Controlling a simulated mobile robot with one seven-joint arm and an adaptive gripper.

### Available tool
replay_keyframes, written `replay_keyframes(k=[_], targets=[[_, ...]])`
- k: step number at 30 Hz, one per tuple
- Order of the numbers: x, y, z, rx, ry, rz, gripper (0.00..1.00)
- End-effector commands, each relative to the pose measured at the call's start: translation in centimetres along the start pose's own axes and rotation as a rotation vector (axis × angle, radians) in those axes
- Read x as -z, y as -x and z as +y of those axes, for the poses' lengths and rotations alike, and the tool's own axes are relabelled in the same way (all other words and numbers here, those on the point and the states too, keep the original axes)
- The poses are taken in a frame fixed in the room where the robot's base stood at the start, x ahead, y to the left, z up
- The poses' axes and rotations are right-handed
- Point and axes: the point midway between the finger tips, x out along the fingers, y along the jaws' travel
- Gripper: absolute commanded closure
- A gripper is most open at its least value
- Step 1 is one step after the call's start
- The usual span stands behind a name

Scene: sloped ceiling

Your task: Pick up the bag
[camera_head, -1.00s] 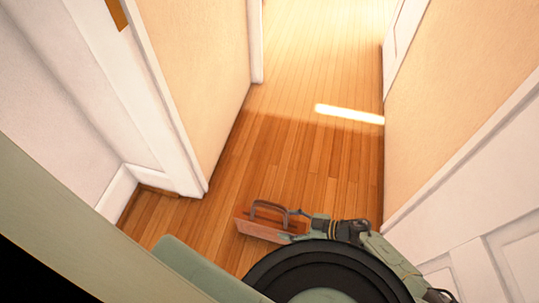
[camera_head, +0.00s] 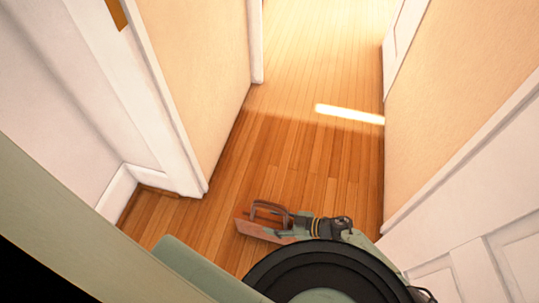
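The bag (camera_head: 256,231) is a flat, reddish-brown, case-like thing with a dark handle on top. It is low in the picture, just beyond my round black base part, and its right part is hidden by my arm. My gripper (camera_head: 282,215) comes in from the right and is at the bag's handle, overlapping it in the picture. The fingers and the handle blend together at this size. I cannot tell whether the fingers are open or closed on the handle.
A narrow wooden-floored hallway (camera_head: 300,150) runs ahead and is clear. A wall corner with white trim (camera_head: 195,185) stands at the left. A white panelled door (camera_head: 490,215) is close on the right. A bright light patch lies on the floor.

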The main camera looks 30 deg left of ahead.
Motion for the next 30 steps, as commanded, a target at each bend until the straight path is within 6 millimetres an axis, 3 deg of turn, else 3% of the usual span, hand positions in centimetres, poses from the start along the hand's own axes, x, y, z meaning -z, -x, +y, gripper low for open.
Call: replay_keyframes(k=[20,30], targets=[[-0.01,0.03,0.00,0.000,0.000,0.000,0.99],[0.20,0.01,0.04,0.000,0.001,0.004,1.00]])
